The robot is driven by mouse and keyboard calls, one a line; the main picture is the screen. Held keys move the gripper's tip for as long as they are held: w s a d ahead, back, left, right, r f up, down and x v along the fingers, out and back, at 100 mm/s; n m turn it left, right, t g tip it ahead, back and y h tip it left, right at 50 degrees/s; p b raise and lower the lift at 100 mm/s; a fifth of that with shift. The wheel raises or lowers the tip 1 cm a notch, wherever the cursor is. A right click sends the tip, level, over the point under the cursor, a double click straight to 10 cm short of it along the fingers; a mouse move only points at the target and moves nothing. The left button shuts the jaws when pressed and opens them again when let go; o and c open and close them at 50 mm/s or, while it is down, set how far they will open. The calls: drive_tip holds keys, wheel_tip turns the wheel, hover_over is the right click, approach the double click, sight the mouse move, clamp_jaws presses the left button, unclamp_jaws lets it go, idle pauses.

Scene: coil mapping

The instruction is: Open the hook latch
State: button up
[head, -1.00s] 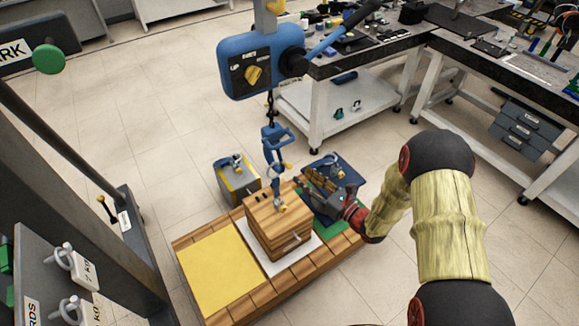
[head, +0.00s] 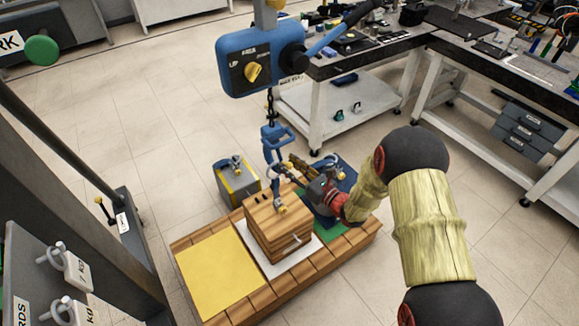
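The blue hook (head: 273,140) hangs on a chain below the blue hoist (head: 258,62). Its lower end is just above the wooden crate (head: 275,228), near a metal ring on the crate's top. Whether hook and ring are linked is too small to tell, and the latch itself cannot be made out. My gripper (head: 291,171) reaches in from the right, with its fingertips close to the right side of the hook's lower part. I cannot tell whether they touch it or whether the fingers are open.
The crate stands on a white pad on a wooden platform (head: 240,303), beside a yellow square (head: 219,275). A grey and yellow block (head: 237,182) stands behind left. A blue block (head: 345,178) is partly hidden behind my gripper. A workbench (head: 335,75) stands behind.

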drive_tip(key=shift+c, duration=1.2)
clamp_jaws()
